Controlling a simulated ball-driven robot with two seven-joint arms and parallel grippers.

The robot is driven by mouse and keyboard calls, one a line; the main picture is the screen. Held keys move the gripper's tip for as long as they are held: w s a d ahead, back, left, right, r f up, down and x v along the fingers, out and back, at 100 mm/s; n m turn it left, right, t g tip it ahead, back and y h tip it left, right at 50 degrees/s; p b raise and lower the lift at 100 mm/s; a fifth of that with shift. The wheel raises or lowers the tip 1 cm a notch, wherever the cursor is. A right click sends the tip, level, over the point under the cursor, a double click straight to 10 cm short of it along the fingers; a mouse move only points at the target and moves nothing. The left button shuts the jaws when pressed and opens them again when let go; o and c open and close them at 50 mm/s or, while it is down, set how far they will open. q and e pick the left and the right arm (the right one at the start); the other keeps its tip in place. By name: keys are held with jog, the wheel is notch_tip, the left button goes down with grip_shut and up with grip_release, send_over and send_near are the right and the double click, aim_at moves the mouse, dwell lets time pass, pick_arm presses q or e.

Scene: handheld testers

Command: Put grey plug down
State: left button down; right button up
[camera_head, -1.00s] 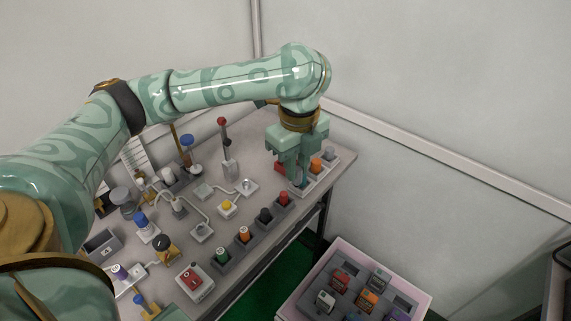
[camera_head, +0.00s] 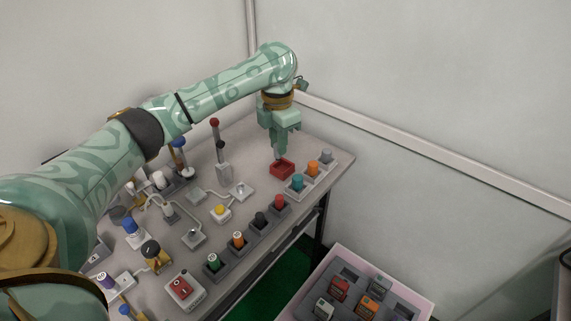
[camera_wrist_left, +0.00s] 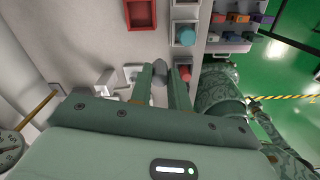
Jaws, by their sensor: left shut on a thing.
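In the left wrist view the gripper (camera_wrist_left: 160,80) is shut on the grey plug (camera_wrist_left: 159,69), whose rounded grey end shows between the fingers. The plug is mostly hidden by the fingers in the head view. The red tray (camera_wrist_left: 140,14) shows at the top of the wrist view, apart from the fingers, and looks empty. I cannot tell how high the plug is above the table. My right gripper is not in view.
A row of teal (camera_head: 297,182), orange (camera_head: 312,168) and grey (camera_head: 327,156) knobs lines the table's right edge. A tall red-topped lever (camera_head: 215,140) stands left of the gripper. A pink-rimmed crate (camera_head: 420,292) with coloured blocks is below, right of the table.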

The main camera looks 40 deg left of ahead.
pick_arm(q)
jog(key=w+a+f+b, duration=0.1)
jog(key=f, duration=0.1)
jog(key=w+f+b, duration=0.2)
jog(key=w+a+f+b, duration=0.1)
jog(key=w+f+b, duration=0.1)
jog(key=shift+a+f, duration=0.15)
jog(key=shift+a, duration=0.2)
jog(key=shift+w+a+f+b, duration=0.15)
jog(key=shift+w+f+b, duration=0.15)
jog(key=shift+f+b, duration=0.85)
jog(key=shift+f, duration=0.35)
jog(key=shift+f+b, duration=0.3)
jog(key=shift+f, duration=0.1)
jog(key=shift+r, duration=0.35)
jog(key=c, duration=1.7)
grip_release()
jog(key=shift+f, duration=0.25)
jog(key=shift+c, duration=0.2)
jog(key=o, duration=0.4)
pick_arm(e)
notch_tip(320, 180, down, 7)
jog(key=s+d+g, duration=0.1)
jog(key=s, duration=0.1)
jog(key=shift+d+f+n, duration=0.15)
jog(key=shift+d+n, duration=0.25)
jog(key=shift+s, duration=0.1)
